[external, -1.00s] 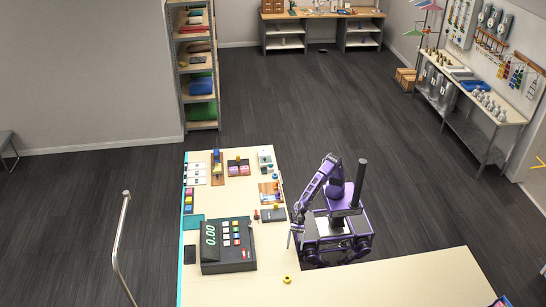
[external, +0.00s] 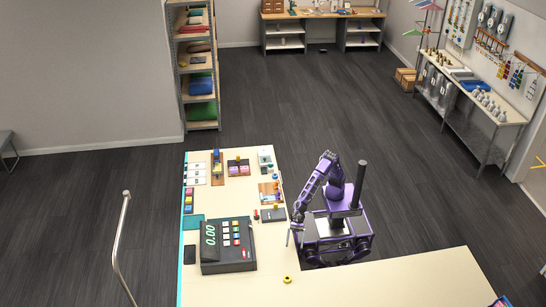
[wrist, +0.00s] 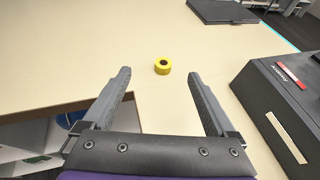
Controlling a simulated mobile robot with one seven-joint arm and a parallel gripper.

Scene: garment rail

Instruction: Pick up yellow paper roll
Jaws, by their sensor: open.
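The yellow paper roll (external: 287,280) stands by itself on the cream counter, in front of the cash register in the external view. In the wrist view the yellow paper roll (wrist: 162,66) lies beyond my fingertips, roughly centred between them, with its dark core hole showing. My gripper (wrist: 158,76) is open and empty, its two grey fingers spread apart. In the external view my gripper (external: 295,238) is above the counter's inner edge, behind the roll and apart from it.
The dark cash register (external: 228,246) stands left of my gripper in the external view; it is close on the right in the wrist view (wrist: 285,110). A dark flat pad (wrist: 222,11) lies farther back. The counter (external: 400,285) around the roll is clear.

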